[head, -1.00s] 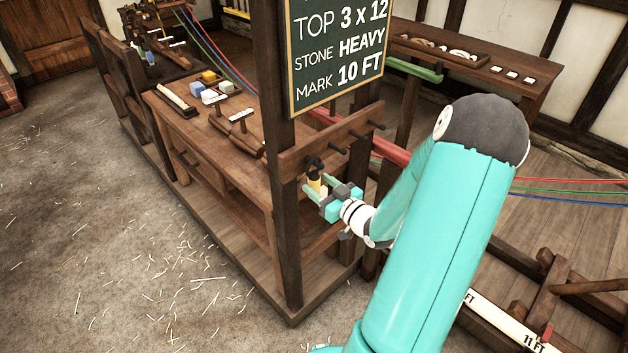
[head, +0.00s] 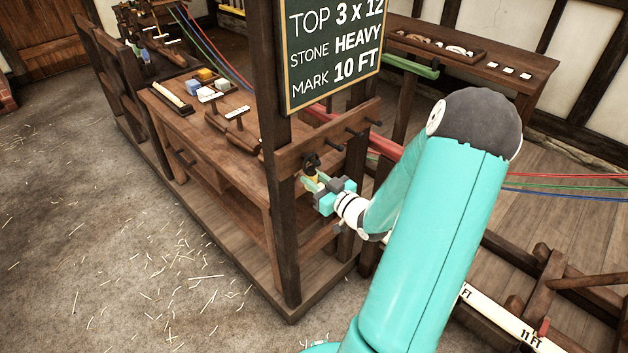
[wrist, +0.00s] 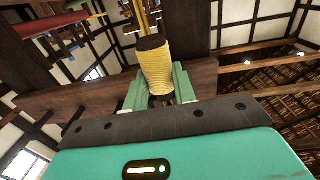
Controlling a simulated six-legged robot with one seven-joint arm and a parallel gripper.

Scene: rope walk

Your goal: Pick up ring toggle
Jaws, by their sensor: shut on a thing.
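The ring toggle (head: 313,178) shows in the head view as a small yellow piece below a dark round part at the peg rail. In the wrist view the toggle (wrist: 158,70) is a yellow wrapped grip with a dark end, standing between the green fingers. My gripper (head: 314,183) is shut on the yellow grip, just in front of the rail; its fingers also show in the wrist view (wrist: 157,88). Whether the toggle still hangs on a peg cannot be told.
The wooden peg rail (head: 345,134) with dark pegs runs behind my gripper, joined to an upright post (head: 284,220). A chalkboard (head: 333,50) hangs above. A workbench (head: 185,118) holding blocks stands to the left. The floor at left (head: 90,220) is open, with scattered straw.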

